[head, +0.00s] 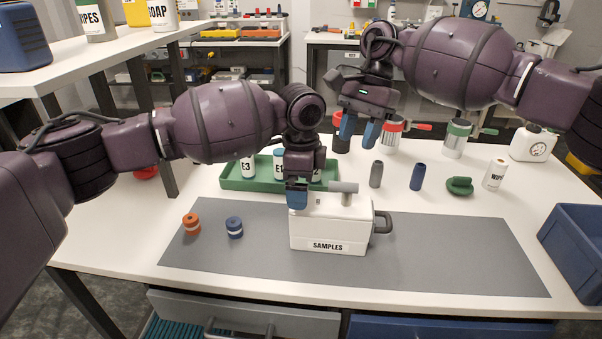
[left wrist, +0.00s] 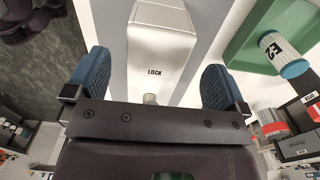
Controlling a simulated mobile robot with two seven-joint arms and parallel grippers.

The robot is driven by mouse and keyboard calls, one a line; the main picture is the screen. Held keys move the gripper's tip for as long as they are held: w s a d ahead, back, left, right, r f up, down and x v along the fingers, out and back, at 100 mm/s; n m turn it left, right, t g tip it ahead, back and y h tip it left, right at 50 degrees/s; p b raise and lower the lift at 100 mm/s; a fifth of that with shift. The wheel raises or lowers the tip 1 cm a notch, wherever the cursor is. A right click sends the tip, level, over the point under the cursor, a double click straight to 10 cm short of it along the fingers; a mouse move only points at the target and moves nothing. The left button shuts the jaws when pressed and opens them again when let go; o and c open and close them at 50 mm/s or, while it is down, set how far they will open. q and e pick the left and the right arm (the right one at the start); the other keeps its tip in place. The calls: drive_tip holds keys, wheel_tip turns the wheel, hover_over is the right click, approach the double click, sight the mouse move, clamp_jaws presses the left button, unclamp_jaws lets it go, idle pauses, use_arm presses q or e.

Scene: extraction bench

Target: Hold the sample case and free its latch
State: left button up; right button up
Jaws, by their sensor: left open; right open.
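The white sample case (head: 318,232), marked SAMPLES, stands on the grey mat. It has a dark handle (head: 384,222) at its right end and a grey T-shaped latch (head: 344,188) on top. My left gripper (head: 297,198) is open at the left end of the case. In the left wrist view, the case (left wrist: 163,45) with the word LOCK lies between and beyond the blue fingers of my left gripper (left wrist: 153,88). A grey knob shows just above the gripper body; its rest is hidden. My right gripper (head: 359,131) is open and empty, raised behind the case.
A green tray (head: 232,184) with labelled jars is behind the case. An orange spool (head: 191,224) and a blue spool (head: 234,227) stand left. Grey and blue cylinders, lidded cans and a blue bin (head: 575,245) are right. The mat's right part is clear.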

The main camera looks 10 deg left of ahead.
sight(301, 213)
use_arm(q)
wheel_tip(301, 213, down, 8)
drive_tip(key=shift+f, duration=0.15)
idle(0.3)
drive_tip(key=shift+c, duration=0.5)
drive_tip(key=c, duration=1)
